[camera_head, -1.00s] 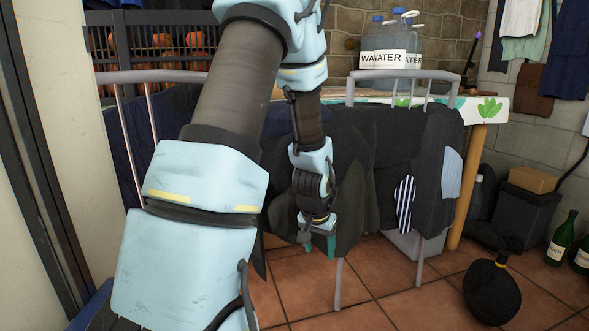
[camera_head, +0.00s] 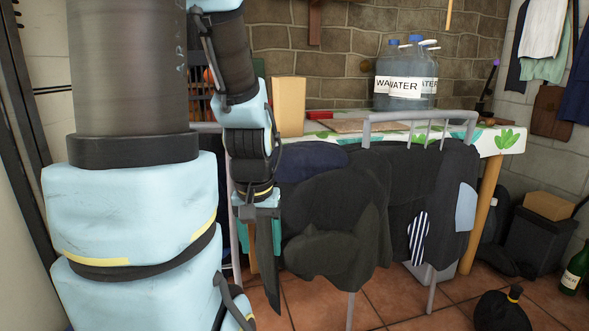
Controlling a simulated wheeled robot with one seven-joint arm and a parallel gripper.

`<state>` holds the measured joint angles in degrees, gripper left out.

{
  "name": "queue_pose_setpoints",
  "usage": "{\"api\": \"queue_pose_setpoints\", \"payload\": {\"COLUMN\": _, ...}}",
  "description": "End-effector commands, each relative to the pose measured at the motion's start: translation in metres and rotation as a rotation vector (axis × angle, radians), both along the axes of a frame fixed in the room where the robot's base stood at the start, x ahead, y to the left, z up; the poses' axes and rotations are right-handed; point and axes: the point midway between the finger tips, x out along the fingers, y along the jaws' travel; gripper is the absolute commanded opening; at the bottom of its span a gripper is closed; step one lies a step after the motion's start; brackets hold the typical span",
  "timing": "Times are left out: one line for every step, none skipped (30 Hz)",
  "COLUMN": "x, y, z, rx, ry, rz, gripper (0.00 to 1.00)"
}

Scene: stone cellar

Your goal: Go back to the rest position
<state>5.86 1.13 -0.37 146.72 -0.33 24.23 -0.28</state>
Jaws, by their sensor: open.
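My gripper (camera_head: 260,238) points down at the left of centre, in front of the drying rack. Its two teal fingers are apart, so it is open. A dark hanging strip (camera_head: 266,275) shows between and below the fingers. I cannot tell whether they touch it. My arm comes down from the top of the view, and its large near links hide much of the left side.
A drying rack (camera_head: 472,120) hung with dark clothes stands just right of my gripper. Behind it, a table (camera_head: 507,141) holds water bottles (camera_head: 404,88) and a tan box (camera_head: 288,105). A black sack (camera_head: 502,312) and green bottle (camera_head: 575,268) stand on the floor at right.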

Motion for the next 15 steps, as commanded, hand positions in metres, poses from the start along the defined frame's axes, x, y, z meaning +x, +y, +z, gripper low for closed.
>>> {"api": "queue_pose_setpoints", "payload": {"x": 0.000, "y": 0.000, "z": 0.029, "rx": 0.000, "ry": 0.000, "rz": 0.000, "gripper": 0.66}}
{"api": "queue_pose_setpoints", "payload": {"x": 0.000, "y": 0.000, "z": 0.039, "rx": 0.000, "ry": 0.000, "rz": 0.000, "gripper": 0.66}}
{"api": "queue_pose_setpoints", "payload": {"x": 0.000, "y": 0.000, "z": 0.052, "rx": 0.000, "ry": -0.001, "rz": -0.001, "gripper": 0.66}}
{"api": "queue_pose_setpoints", "payload": {"x": 0.000, "y": 0.000, "z": 0.061, "rx": 0.000, "ry": -0.001, "rz": -0.001, "gripper": 0.66}}
{"api": "queue_pose_setpoints", "payload": {"x": 0.000, "y": 0.000, "z": 0.071, "rx": 0.000, "ry": -0.001, "rz": -0.001, "gripper": 0.66}}
{"api": "queue_pose_setpoints", "payload": {"x": 0.000, "y": 0.000, "z": 0.083, "rx": 0.000, "ry": -0.001, "rz": -0.001, "gripper": 0.66}}
{"api": "queue_pose_setpoints", "payload": {"x": 0.000, "y": 0.000, "z": 0.093, "rx": 0.000, "ry": -0.001, "rz": -0.001, "gripper": 0.66}}
{"api": "queue_pose_setpoints", "payload": {"x": 0.000, "y": 0.000, "z": 0.102, "rx": 0.000, "ry": -0.001, "rz": -0.001, "gripper": 0.66}}
{"api": "queue_pose_setpoints", "payload": {"x": 0.000, "y": 0.000, "z": 0.114, "rx": 0.000, "ry": -0.001, "rz": -0.001, "gripper": 0.66}}
{"api": "queue_pose_setpoints", "payload": {"x": 0.000, "y": 0.000, "z": 0.124, "rx": 0.000, "ry": -0.001, "rz": -0.001, "gripper": 0.66}}
{"api": "queue_pose_setpoints", "payload": {"x": 0.000, "y": 0.000, "z": 0.133, "rx": 0.000, "ry": -0.001, "rz": -0.001, "gripper": 0.66}}
{"api": "queue_pose_setpoints", "payload": {"x": 0.000, "y": 0.000, "z": 0.145, "rx": 0.000, "ry": -0.001, "rz": -0.001, "gripper": 0.66}}
{"api": "queue_pose_setpoints", "payload": {"x": 0.000, "y": 0.000, "z": 0.154, "rx": 0.000, "ry": -0.001, "rz": -0.001, "gripper": 0.66}}
{"api": "queue_pose_setpoints", "payload": {"x": 0.000, "y": 0.000, "z": 0.164, "rx": 0.000, "ry": -0.001, "rz": -0.001, "gripper": 0.66}}
{"api": "queue_pose_setpoints", "payload": {"x": 0.000, "y": 0.000, "z": 0.176, "rx": 0.000, "ry": -0.001, "rz": -0.001, "gripper": 0.66}}
